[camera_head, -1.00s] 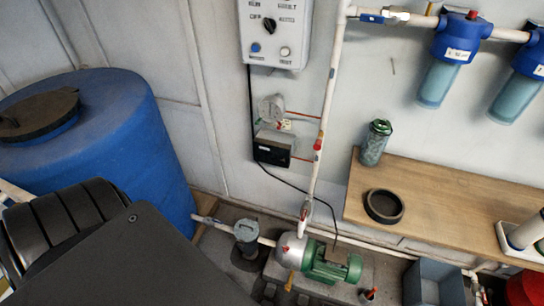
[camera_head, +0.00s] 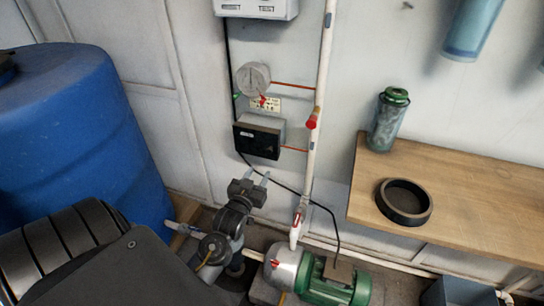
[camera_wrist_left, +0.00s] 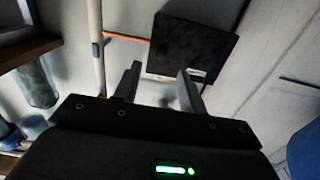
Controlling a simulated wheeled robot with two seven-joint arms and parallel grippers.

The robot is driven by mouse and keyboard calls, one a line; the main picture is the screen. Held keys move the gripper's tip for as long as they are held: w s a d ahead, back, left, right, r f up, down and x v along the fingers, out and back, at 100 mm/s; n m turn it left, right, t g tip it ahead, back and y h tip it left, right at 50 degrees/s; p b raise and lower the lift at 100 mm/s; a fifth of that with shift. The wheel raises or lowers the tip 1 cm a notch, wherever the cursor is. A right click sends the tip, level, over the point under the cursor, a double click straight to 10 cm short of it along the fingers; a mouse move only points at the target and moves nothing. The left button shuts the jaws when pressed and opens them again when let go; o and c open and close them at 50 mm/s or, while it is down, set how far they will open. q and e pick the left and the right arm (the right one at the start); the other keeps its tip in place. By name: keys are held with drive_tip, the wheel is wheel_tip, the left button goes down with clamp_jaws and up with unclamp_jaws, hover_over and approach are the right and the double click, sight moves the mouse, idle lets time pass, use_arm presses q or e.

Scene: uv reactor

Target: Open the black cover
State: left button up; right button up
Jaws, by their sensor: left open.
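The black cover (camera_head: 256,140) is the dark front of a small grey box on the white wall, below a round grey gauge (camera_head: 253,79). It looks closed. In the left wrist view the cover (camera_wrist_left: 193,46) lies beyond the fingertips, upper right of centre. My left gripper (camera_head: 257,181) is just below the box in the head view, fingers pointing up toward it. In the left wrist view its two fingers (camera_wrist_left: 158,72) stand apart with nothing between them. It appears apart from the cover. My right gripper is not in view.
A white vertical pipe (camera_head: 320,95) with a red valve runs right of the box. A black cable hangs from the box past my gripper. A green pump (camera_head: 330,285) stands below. A wooden bench (camera_head: 460,190) with a black ring is at right, a blue tank (camera_head: 70,125) at left.

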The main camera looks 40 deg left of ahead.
sight(269, 151)
use_arm(q)
drive_tip(key=x, duration=0.7)
drive_tip(key=r+x, duration=0.1)
drive_tip(key=x, duration=0.2)
drive_tip(key=shift+w+a+r, duration=0.1)
drive_tip(key=shift+w+a, duration=0.2)
drive_tip(key=shift+c, duration=0.4)
clamp_jaws()
drive_tip(key=shift+s+d, duration=0.1)
